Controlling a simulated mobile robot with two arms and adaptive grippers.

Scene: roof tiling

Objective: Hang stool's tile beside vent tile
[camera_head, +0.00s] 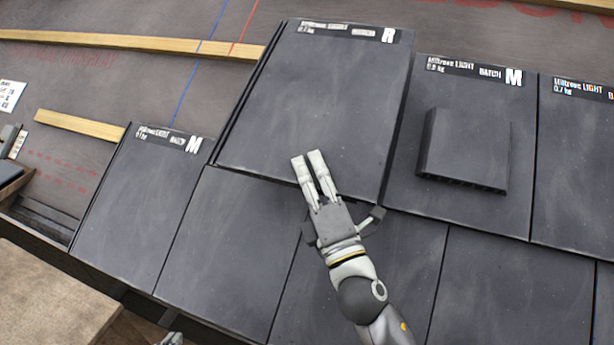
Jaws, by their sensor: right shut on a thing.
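A dark tile marked R (320,95) lies over the roof directly left of the vent tile. The vent tile (405,170), marked M, carries a raised dark vent hood (465,150). The R tile's top edge sits higher in the picture than the vent tile's, and its right edge runs close along the vent tile's left edge. I cannot tell whether it touches the batten or roof beneath. My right gripper (309,160) is shut on the R tile at its lower edge, with its fingers over the face. A small grey part at the bottom edge may be my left gripper (171,340).
Another M tile (145,195) lies at the left, and a further tile (577,165) at the right. A lower tile course (225,245) runs below. Wooden battens (130,41) cross the dark underlay, with a shorter length (80,124) below. A wooden surface (45,300) stands at bottom left.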

